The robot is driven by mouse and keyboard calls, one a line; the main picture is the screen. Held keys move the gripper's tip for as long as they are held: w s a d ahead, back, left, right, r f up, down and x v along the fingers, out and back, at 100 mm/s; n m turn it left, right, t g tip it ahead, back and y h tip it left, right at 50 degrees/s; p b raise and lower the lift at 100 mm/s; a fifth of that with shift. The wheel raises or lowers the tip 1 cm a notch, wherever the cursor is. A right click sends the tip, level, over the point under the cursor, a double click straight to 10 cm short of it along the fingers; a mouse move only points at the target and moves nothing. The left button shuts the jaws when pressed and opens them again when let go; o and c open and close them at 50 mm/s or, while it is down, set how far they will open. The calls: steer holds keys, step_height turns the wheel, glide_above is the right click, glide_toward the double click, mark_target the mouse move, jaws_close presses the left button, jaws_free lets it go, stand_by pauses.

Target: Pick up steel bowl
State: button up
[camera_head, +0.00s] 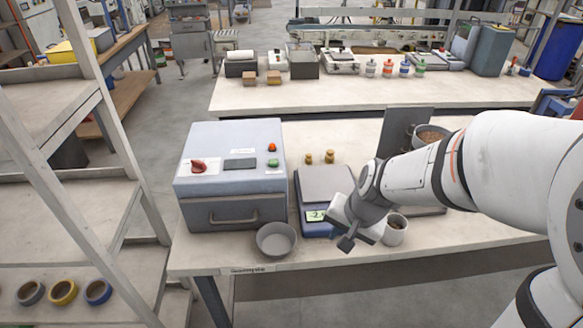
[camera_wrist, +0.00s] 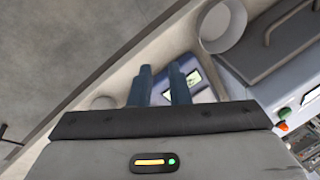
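The steel bowl (camera_head: 276,240) is a round grey bowl standing upright and looking empty. It is near the front edge of the workbench, in front of the grey machine and left of the scale. It also shows at the top right of the wrist view (camera_wrist: 222,27), partly cut off. My gripper (camera_head: 347,243) is above the front of the scale, to the right of the bowl and apart from it. In the wrist view its two dark blue fingers (camera_wrist: 160,70) stand apart with nothing between them.
The grey machine (camera_head: 230,165) with a front handle stands behind the bowl. The blue scale (camera_head: 321,183) is beside it. A small pot (camera_head: 396,231) stands right of my gripper, and two brass weights (camera_head: 319,157) stand behind the scale. A shelf rack (camera_head: 75,210) is at left.

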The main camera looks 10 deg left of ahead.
mark_target(292, 248)
steer(key=w+a+f+m, duration=0.1)
steer(key=a+f, duration=0.3)
steer(key=w+a+f+m, duration=0.1)
steer(key=w+a+f, duration=0.1)
steer(key=f, duration=0.3)
steer(key=w+a+f+m, duration=0.1)
steer(key=a+f+m, duration=0.1)
steer(key=a+f, duration=0.3)
steer(key=shift+w+a, duration=0.2)
steer(key=shift+a, duration=0.1)
steer(key=shift+p, duration=0.3)
steer(key=shift+c, duration=0.2)
jaws_close()
